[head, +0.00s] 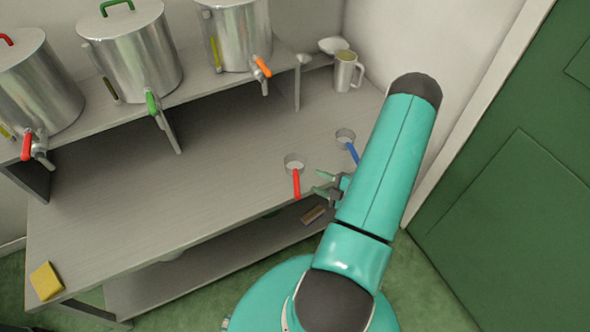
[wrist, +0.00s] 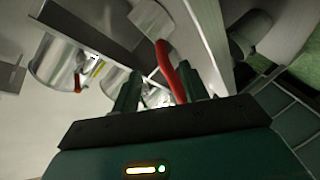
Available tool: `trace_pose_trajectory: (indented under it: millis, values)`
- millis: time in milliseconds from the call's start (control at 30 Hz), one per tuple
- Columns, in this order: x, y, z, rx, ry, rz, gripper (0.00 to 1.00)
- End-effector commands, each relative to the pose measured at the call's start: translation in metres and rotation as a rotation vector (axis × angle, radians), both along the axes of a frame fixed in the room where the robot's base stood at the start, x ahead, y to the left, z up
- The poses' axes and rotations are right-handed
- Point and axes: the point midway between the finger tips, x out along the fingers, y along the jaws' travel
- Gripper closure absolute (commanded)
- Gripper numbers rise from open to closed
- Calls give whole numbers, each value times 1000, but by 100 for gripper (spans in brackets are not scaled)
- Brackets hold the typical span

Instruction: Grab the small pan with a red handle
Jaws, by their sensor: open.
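The small pan with a red handle (head: 293,164) sits on the grey table near its front right edge, its handle pointing toward that edge. My gripper (head: 322,183) is open, just right of the red handle and apart from it in the head view. In the wrist view a red handle (wrist: 168,66) shows in line with the gap between the open fingers of my gripper (wrist: 160,90). The pan's cup cannot be made out clearly there. A similar pan with a blue handle (head: 345,136) is behind and right of it, its handle partly hidden by my arm.
Metal vats (head: 132,55) with coloured taps stand on a raised shelf at the back. A metal jug (head: 345,72) is at the back right corner. A brown brush-like block (head: 314,214) is by the front edge, a yellow sponge (head: 45,281) at front left. The table's middle is clear.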

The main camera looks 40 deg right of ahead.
Motion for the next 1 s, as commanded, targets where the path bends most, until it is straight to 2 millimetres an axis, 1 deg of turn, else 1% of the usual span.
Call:
trace_pose_trajectory:
  millis: [33,200,300,467,733,833,1000]
  values:
    - [11,3,-2,0,-1,4,56]
    - [39,8,-9,1,0,2,56]
    - [49,9,-11,1,1,0,56]
    - [58,12,-14,1,1,0,56]
    - [94,20,-23,0,1,1,56]
    - [101,21,-25,1,1,0,56]
    - [101,21,-25,1,2,-1,56]
